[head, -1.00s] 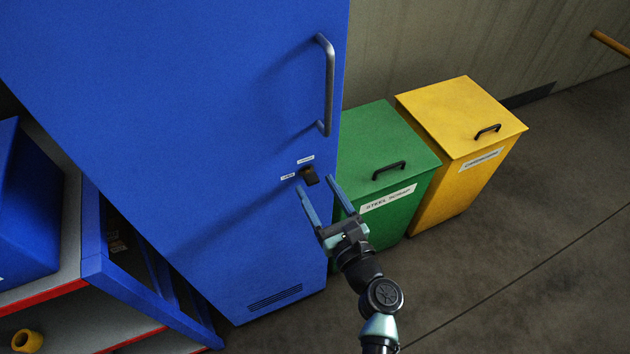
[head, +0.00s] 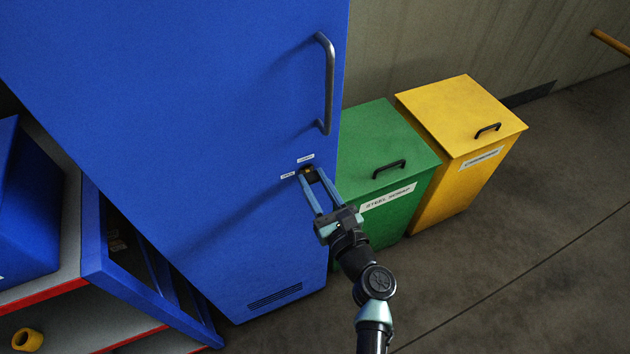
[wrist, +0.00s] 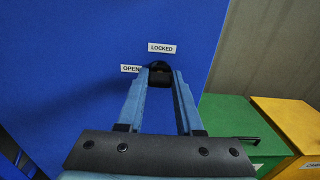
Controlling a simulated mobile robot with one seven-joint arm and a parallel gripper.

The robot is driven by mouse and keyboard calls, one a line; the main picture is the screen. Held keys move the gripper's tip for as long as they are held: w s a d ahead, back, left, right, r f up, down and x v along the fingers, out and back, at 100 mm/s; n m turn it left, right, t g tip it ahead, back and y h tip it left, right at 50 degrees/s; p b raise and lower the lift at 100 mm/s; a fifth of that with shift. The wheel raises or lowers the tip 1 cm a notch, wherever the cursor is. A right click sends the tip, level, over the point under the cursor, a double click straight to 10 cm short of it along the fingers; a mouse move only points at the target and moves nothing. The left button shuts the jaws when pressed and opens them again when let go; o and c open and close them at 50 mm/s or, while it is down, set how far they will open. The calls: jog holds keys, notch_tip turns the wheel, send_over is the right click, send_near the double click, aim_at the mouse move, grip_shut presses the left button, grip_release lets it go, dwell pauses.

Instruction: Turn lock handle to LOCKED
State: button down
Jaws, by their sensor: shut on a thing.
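The small black lock handle (head: 309,175) sits on the blue cabinet door (head: 200,110), below the long grey door handle (head: 329,85). My gripper (head: 312,176) is shut on the lock handle, with one blue finger on each side of it. In the wrist view the lock handle (wrist: 160,76) shows dark between the fingertips (wrist: 160,74). The LOCKED label (wrist: 162,48) is right above it, and the OPEN label (wrist: 131,69) is to its left, partly covered at its right end. The handle's exact angle is hard to tell behind the fingers.
A green STEEL SCRAP bin (head: 385,145) and a yellow bin (head: 462,115) stand right of the cabinet. A shelf with a blue frame (head: 150,285) and a yellow ring-like part (head: 27,341) is at lower left. The floor at right is clear.

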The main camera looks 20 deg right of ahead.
jog(key=shift+f+n+b, duration=0.1)
jog(key=shift+n+b, duration=0.2)
jog(key=shift+b, duration=0.05)
jog(key=n+b, duration=0.2)
jog(key=n, duration=0.1)
jog(key=shift+a+f+n+b, duration=0.1)
jog(key=shift+f+n+b, duration=0.05)
jog(key=shift+n+b, duration=0.25)
jog(key=n+b, duration=0.3)
jog(key=n, duration=0.1)
jog(key=shift+n+b, duration=3.55)
jog(key=shift+n, duration=1.15)
jog(key=c, duration=0.6)
grip_release()
jog(key=shift+o, duration=0.2)
jog(key=shift+s, duration=0.15)
